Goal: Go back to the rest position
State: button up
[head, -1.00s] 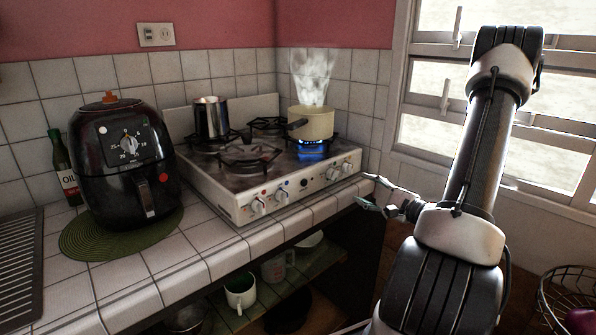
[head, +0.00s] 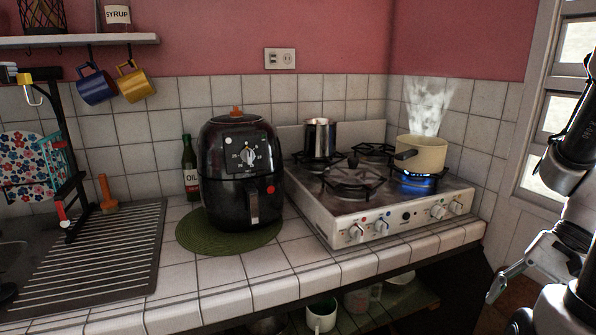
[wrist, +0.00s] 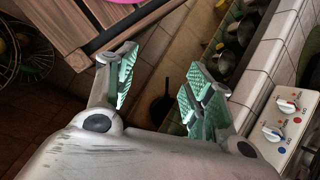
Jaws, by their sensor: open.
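My gripper (wrist: 158,90) shows in the wrist view with its two green-padded fingers apart and nothing between them. In the head view, my gripper (head: 498,284) is at the right edge, beside the front right of the stove and apart from it. The rest of my arm is partly cut off by the right edge of the picture.
A white gas stove (head: 372,228) carries a steaming cream pot (head: 424,154) over a lit blue flame and a metal pot (head: 320,139). A black air fryer (head: 240,175) stands on a green mat (head: 191,236). An open shelf (head: 385,306) with cups lies below the counter.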

jog(key=w+a+r+n+t+h, duration=0.2)
jog(key=r+n+t+h, duration=0.3)
jog(key=r+n, duration=0.4)
notch_tip(320, 180, up, 6)
jog(key=shift+w+a+f+n+h, duration=0.1)
jog(key=shift+w+a+n+h, duration=0.15)
jog(key=shift+a+h, duration=0.3)
